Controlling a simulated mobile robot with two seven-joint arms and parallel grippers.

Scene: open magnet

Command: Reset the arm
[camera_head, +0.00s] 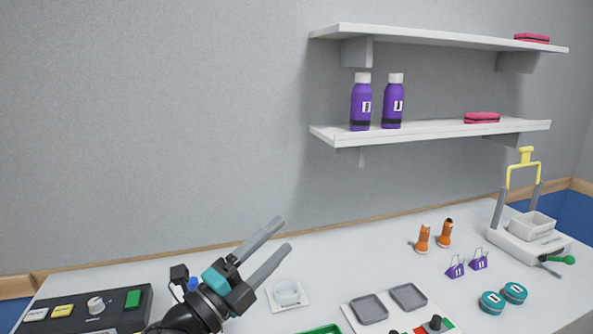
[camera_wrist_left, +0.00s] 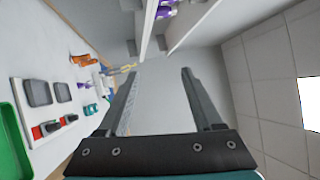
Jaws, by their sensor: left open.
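My left gripper (camera_head: 272,244) comes in from the lower left in the head view, above the white table (camera_head: 340,262). Its two grey fingers are apart, point up and to the right, and have nothing between them. In the left wrist view the fingers (camera_wrist_left: 158,80) also stand apart and empty, with the wall and shelves beyond. The right gripper does not show in either view.
A control panel (camera_head: 122,308) lies at left, near my left arm. A small white dish (camera_head: 286,293) sits close below the fingers. Grey trays (camera_head: 369,308), orange items (camera_head: 422,240) and a white stand (camera_head: 497,238) are to the right. Wall shelves (camera_head: 420,132) hold purple bottles (camera_head: 361,103).

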